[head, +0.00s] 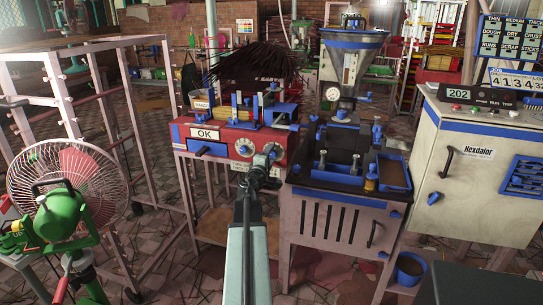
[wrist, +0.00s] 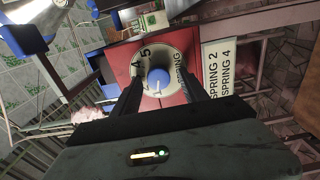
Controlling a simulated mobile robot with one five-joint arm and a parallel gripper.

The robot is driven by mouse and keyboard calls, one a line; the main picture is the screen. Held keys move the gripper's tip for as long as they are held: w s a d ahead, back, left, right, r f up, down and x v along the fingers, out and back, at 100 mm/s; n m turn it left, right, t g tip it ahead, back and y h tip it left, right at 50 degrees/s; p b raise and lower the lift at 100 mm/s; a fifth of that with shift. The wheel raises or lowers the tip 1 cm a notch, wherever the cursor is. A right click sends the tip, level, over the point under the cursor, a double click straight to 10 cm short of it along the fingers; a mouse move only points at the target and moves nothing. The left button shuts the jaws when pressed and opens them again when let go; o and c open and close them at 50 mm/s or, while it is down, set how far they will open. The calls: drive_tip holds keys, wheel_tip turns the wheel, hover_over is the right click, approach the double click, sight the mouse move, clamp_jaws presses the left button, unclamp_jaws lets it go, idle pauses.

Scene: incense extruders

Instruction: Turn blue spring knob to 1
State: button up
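The blue spring knob (wrist: 158,78) sits at the centre of a pale round dial on the red panel (wrist: 120,62) in the wrist view. The digits 4 and 5 and part of the word SPRING show on the dial; its other digits are hidden or unreadable. A pale mark shows on the knob, but I cannot tell which number it points to. My gripper (wrist: 161,84) is open, with one dark finger on each side of the knob; I cannot tell whether they touch it. In the head view my gripper (head: 265,165) is in front of the red machine (head: 226,137), near its right dial (head: 273,151).
A second dial (head: 244,148) is just to the left on the same panel. A label reading SPRING 2, SPRING 4 (wrist: 222,70) is beside the dial in the wrist view. A dark-topped cabinet (head: 330,215) stands close on the right, a green fan (head: 65,195) at far left.

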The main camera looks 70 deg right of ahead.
drive_tip(key=shift+s, duration=0.1)
drive_tip(key=a, duration=0.7)
drive_tip(key=shift+s+a, duration=0.2)
drive_tip(key=shift+a, duration=0.2)
